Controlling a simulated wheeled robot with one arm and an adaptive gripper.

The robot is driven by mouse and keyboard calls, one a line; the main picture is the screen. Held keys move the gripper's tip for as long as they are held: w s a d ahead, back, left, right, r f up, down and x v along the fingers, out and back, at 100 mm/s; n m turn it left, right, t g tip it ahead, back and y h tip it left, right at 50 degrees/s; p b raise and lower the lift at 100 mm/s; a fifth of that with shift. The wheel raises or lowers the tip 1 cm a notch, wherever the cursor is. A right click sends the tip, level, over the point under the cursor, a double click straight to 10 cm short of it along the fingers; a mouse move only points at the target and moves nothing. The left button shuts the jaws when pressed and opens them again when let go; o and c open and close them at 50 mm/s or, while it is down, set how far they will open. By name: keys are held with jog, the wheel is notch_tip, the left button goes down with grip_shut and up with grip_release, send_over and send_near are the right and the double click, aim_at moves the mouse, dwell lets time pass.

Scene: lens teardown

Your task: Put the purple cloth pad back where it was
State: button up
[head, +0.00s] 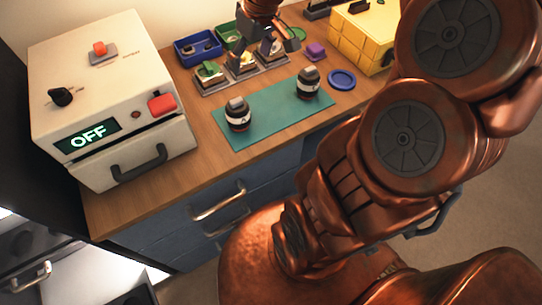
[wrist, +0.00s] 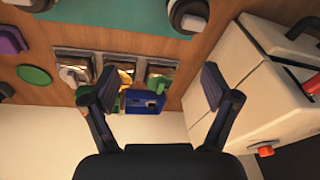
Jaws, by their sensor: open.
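The purple cloth pad (head: 316,51) rests on the wooden counter, right of the row of small trays and behind the blue dish. In the wrist view the purple pad (wrist: 11,40) shows at the left edge, well outside the jaws. My gripper (head: 268,43) is open above the row of trays, to the left of the pad, with nothing seen between its fingers. In the wrist view the open fingers (wrist: 150,88) frame the trays and the blue bin. My gripper partly hides the trays and the counter behind them in the head view.
A teal mat (head: 272,122) holds two lens-like cylinders (head: 237,115) (head: 309,83). A blue dish (head: 341,79) and a yellow box (head: 357,38) stand to the right. A blue bin (head: 190,53) and green bin (head: 227,33) stand behind the trays. A white machine reading OFF (head: 105,100) stands left.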

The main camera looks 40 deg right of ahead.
jog(key=s+a+f+g, duration=0.1)
jog(key=s+a, duration=0.2)
jog(key=s, duration=0.4)
jog(key=s+a+f+m+g, duration=0.1)
jog(key=s+a+f, duration=0.1)
jog(key=s+a, duration=0.2)
jog(key=s+a+f+g+h, duration=0.1)
jog(key=s+a, duration=0.3)
jog(key=s, duration=0.7)
jog(key=shift+a+f+m+g, duration=0.15)
jog(key=shift+f+m+g, duration=0.25)
jog(key=shift+f, duration=0.2)
jog(key=shift+s, duration=0.1)
jog(key=shift+r+p, duration=0.7)
jog(key=shift+c, duration=0.4)
